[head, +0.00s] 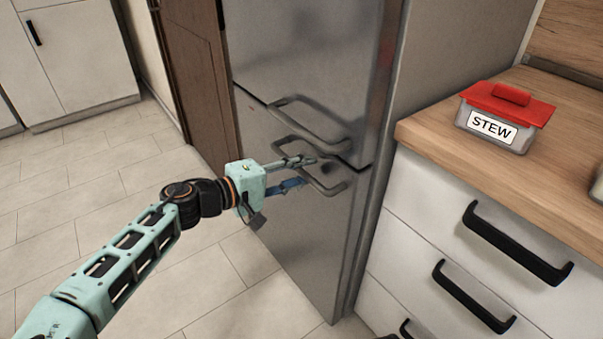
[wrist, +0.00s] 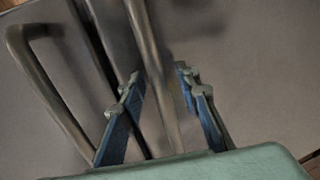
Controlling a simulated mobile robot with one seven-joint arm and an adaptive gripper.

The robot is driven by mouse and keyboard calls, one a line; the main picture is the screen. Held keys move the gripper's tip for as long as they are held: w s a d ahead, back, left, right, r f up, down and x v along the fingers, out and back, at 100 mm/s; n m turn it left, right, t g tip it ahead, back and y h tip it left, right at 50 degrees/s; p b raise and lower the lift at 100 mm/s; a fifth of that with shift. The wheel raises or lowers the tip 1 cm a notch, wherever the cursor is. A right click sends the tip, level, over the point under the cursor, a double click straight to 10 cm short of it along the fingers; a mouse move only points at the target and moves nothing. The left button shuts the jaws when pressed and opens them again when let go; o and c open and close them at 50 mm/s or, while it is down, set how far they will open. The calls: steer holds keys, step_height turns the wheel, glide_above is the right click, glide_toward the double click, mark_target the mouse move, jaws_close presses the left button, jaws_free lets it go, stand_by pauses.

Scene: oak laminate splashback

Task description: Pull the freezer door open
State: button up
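The steel fridge-freezer has an upper door (head: 300,55) and a lower door (head: 300,240), both looking shut; no label tells which is the freezer. The lower door's bar handle (head: 333,190) is at my gripper (head: 305,172). In the wrist view, this lower handle (wrist: 160,80) runs between the two blue-padded fingers of my gripper (wrist: 162,100). The fingers stand apart on either side of the bar, with visible gaps. The upper door's handle (head: 312,136) is just above, and it shows left of the fingers in the wrist view (wrist: 45,85).
White drawers (head: 430,225) with black handles stand right of the appliance under a wooden counter (head: 570,130). A red-lidded STEW container (head: 500,120) sits on it. A brown wooden door (head: 195,75) is behind at left. The tiled floor (head: 90,190) at left is clear.

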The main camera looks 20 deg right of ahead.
jaws_close()
steer(key=shift+a, duration=0.15)
stand_by(0.4)
